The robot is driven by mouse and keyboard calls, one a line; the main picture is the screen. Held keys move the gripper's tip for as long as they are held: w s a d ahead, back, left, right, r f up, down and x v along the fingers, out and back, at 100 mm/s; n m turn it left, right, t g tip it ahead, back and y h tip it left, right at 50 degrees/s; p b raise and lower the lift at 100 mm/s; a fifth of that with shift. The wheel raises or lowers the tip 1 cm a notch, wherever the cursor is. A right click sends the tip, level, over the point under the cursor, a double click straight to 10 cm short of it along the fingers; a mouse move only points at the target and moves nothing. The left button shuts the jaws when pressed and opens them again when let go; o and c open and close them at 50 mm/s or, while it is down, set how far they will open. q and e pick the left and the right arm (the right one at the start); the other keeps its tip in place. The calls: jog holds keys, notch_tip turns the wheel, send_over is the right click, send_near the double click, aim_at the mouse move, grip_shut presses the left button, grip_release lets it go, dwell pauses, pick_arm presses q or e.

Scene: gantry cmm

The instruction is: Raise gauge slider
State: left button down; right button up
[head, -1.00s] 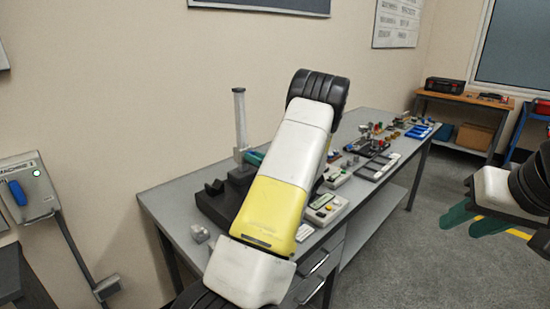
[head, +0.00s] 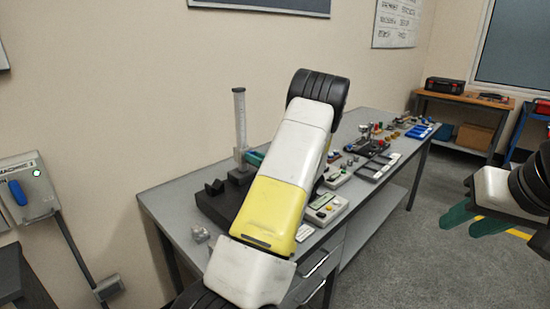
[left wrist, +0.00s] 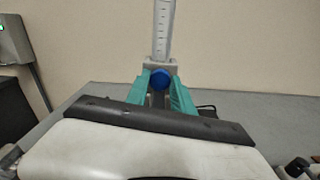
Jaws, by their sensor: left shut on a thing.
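The height gauge stands on the grey bench, and its upright scale column (head: 240,120) shows left of my left arm in the head view. In the left wrist view the scale column (left wrist: 164,32) rises from a grey slider (left wrist: 161,66) with a round blue knob (left wrist: 161,79). My left gripper (left wrist: 160,90) has its green fingers on either side of the knob and is shut on the slider; the exact contact is partly hidden. In the head view my left gripper (head: 253,158) is mostly hidden behind my arm. My right gripper (head: 466,222) hangs empty over the floor at the right, its green fingers apart.
The grey bench (head: 175,199) carries a small metal block (head: 200,234), a keyed device (head: 326,208) and several trays and parts toward its far end. A machine box (head: 27,187) with a blue handle is on the left wall. Open floor lies right of the bench.

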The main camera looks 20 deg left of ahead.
dwell(0.5)
pick_arm(q)
notch_tip(320, 180, up, 13)
jog(key=shift+f, duration=0.15)
jog(key=c, duration=1.1)
grip_release()
jog(key=shift+f, duration=0.1)
jog(key=shift+d, duration=0.1)
jog(key=v, duration=0.7)
jog(key=shift+s+d, duration=0.15)
jog(key=shift+d, duration=0.15)
jog(key=shift+d, duration=0.1)
